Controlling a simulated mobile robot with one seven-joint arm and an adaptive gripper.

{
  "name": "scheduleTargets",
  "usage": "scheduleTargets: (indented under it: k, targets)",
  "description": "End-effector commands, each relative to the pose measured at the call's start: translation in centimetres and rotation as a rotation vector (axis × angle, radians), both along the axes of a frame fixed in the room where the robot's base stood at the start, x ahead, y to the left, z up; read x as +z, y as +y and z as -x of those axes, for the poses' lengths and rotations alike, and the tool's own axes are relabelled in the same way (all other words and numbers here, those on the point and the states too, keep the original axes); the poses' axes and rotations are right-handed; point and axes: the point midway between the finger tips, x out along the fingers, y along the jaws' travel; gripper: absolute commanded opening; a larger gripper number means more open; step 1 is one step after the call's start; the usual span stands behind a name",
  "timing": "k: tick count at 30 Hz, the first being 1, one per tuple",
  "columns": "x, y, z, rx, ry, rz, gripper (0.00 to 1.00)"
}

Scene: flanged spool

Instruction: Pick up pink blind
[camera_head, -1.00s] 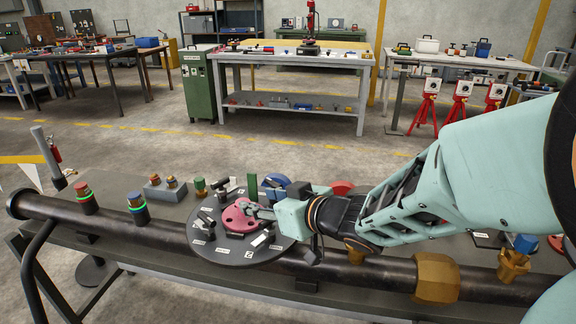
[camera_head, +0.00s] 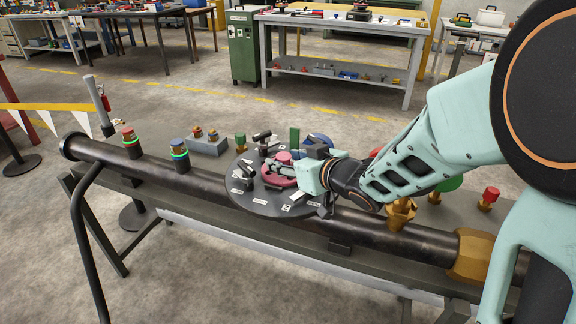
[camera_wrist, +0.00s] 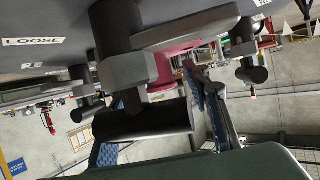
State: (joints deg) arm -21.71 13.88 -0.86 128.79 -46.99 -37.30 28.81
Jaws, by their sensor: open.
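The pink blind (camera_head: 280,180) is a round pink disc with a raised middle, lying on a dark round plate (camera_head: 250,205) on the bench. My gripper (camera_head: 276,167) reaches in from the right, with its grey fingers over the pink blind. In the wrist view, part of the pink blind (camera_wrist: 172,68) shows close behind the grey fingers, which hide much of it. The jaws are open; I cannot tell whether a finger touches the blind.
Black clamp-like pieces and white labels surround the blind on the plate; one label (camera_wrist: 32,42) reads LOOSE. A dark pipe (camera_head: 225,190) runs along the front. Brass fittings (camera_head: 401,213) stand right.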

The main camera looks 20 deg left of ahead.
Motion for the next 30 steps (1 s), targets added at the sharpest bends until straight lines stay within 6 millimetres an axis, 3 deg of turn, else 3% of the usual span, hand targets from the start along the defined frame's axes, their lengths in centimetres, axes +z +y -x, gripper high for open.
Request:
scheduleTargets:
  k: [2, 14, 30]
  targets:
    - [0.04, -0.02, 0.0, 0.0, 0.0, 0.0, 0.44]
    - [0.06, -0.03, 0.01, 0.0, -0.001, -0.001, 0.0]
    - [0.44, 0.06, -0.08, 0.0, -0.006, -0.005, 0.0]
